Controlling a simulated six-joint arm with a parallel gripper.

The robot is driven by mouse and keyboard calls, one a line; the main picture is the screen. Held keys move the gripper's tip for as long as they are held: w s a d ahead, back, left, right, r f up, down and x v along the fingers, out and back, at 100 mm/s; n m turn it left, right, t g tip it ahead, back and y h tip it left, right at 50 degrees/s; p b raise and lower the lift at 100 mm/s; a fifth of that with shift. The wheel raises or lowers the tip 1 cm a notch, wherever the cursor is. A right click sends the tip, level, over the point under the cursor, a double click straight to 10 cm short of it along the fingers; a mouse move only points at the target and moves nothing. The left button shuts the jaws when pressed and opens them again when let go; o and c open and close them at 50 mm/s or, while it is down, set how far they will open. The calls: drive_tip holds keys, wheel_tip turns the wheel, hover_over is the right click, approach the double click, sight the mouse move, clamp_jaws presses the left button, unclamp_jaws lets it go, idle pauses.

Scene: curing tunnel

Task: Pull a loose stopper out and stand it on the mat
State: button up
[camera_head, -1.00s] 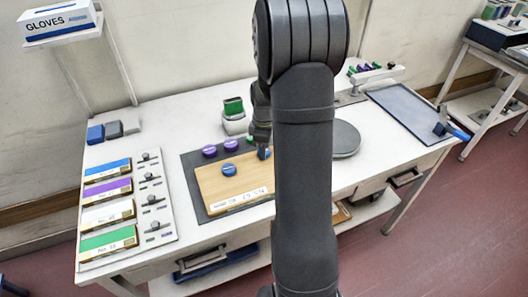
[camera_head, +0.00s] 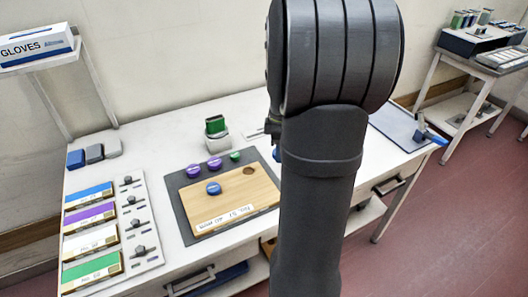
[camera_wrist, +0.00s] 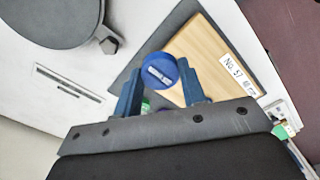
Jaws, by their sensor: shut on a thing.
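My gripper (camera_wrist: 160,82) is shut on a round blue stopper (camera_wrist: 160,70), with a finger on each side of it. The stopper is held above the bench, off the board's corner. In the head view my arm hides most of the gripper; a sliver of blue (camera_head: 277,153) shows beside it. The wooden board (camera_head: 235,202) has an empty dark hole (camera_head: 248,171) at its far right. Another blue stopper (camera_head: 213,188) sits in the board. A dark mat (camera_head: 180,208) lies under the board, and a blue-grey mat (camera_head: 388,122) lies at the bench's right end.
Two purple stoppers (camera_head: 197,170) and a green one (camera_head: 235,156) sit at the board's far edge. A grey round plate (camera_wrist: 60,18) is near my gripper. A green-topped block (camera_head: 216,130) stands behind. Coloured boxes (camera_head: 90,213) line the left. A blue-handled tool (camera_head: 430,135) lies at right.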

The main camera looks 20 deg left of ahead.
drive_tip(key=shift+d+r, duration=0.55)
drive_tip(key=shift+d, duration=0.1)
drive_tip(key=shift+r, duration=2.35)
drive_tip(key=s+a+f, duration=0.1)
drive_tip(key=a+f, duration=0.2)
drive_tip(key=a, duration=0.9)
hover_over(174, 181)
drive_tip(key=f, duration=0.9)
drive_tip(key=shift+d+f, duration=0.2)
drive_tip(key=shift+d, duration=0.1)
drive_tip(key=shift+a+f, duration=0.25)
drive_tip(key=shift+f, duration=1.85)
